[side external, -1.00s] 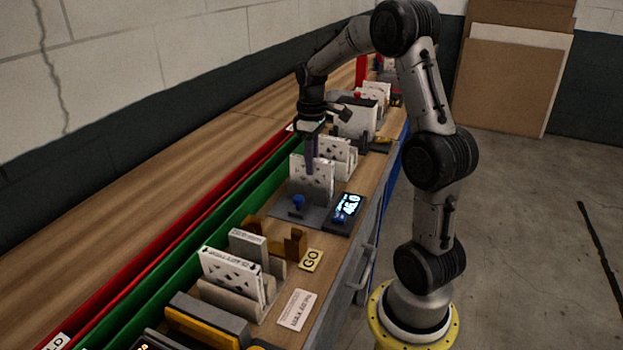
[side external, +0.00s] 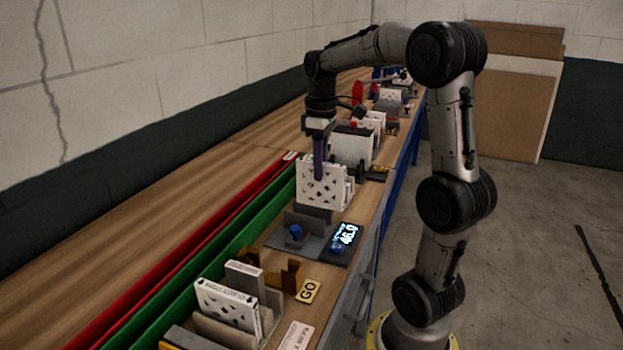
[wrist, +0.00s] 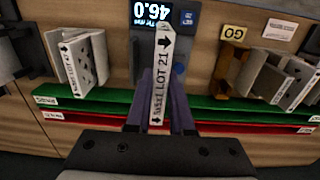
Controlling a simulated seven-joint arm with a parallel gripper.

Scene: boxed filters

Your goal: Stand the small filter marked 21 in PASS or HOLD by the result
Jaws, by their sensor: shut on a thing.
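My gripper (side external: 319,168) is shut on a white filter (side external: 336,190) with dark marks on its face. I hold it upright above the grey gauge stand (side external: 272,240). In the wrist view the filter (wrist: 160,85) is between my two purple fingers, and its edge label reads LOT 21. The stand's display (side external: 345,237) reads 46.0. A green channel (side external: 225,252) and a red channel (side external: 200,245) run along the bench behind the stand. Their labels show in the wrist view, too small to read surely.
Several other filters (side external: 226,303) stand in a grey rack, beside a brown bracket (side external: 291,272) and a yellow GO card (side external: 308,290). More filters (wrist: 78,60) stand on the stand's other side. The visible channel stretches look empty.

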